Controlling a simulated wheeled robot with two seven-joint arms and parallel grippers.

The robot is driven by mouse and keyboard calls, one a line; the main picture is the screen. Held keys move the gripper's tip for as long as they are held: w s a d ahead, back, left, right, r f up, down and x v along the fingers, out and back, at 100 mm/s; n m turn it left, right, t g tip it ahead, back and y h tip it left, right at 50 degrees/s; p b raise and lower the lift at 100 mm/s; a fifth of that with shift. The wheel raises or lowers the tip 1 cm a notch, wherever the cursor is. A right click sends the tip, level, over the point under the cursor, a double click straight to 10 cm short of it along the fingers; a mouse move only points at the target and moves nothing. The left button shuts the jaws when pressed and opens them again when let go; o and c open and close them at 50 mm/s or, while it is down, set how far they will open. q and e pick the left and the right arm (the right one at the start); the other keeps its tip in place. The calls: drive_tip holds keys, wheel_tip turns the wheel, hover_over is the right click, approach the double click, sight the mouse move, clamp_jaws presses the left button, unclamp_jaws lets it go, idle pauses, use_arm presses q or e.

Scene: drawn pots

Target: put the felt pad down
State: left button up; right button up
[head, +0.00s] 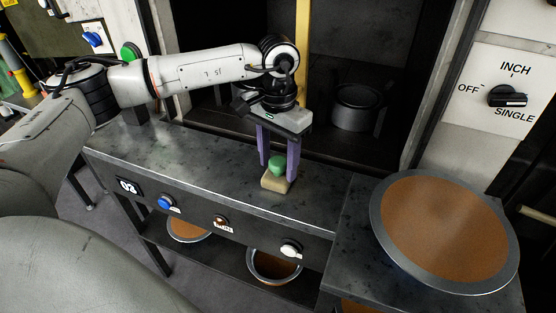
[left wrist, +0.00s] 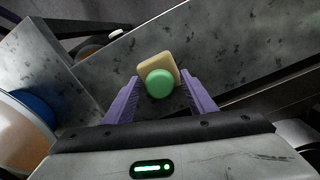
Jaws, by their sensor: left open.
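The felt pad, a beige block (head: 274,183) with a round green knob (head: 277,162) on top, rests on the dark metal bench top near its front edge. In the left wrist view the beige block (left wrist: 150,67) and its green knob (left wrist: 160,83) lie between and slightly beyond the fingertips. My left gripper (head: 279,172) points down over the pad, its purple fingers open on either side of the knob. In the left wrist view a gap shows between each finger and the knob (left wrist: 160,88). My right gripper is not in view.
A large round pan with a brown surface (head: 445,225) stands on the right block. Brown-filled pans (head: 274,262) sit on the shelf below. A dark pot (head: 357,106) stands in the recess behind, with a yellow upright bar (head: 302,50). The bench (head: 180,155) left of the pad is clear.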

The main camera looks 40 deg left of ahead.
sight(278, 161)
use_arm(q)
wheel_tip(278, 161, up, 12)
drive_tip(key=shift+r+b, duration=0.2)
drive_tip(key=shift+b, duration=0.25)
idle(0.4)
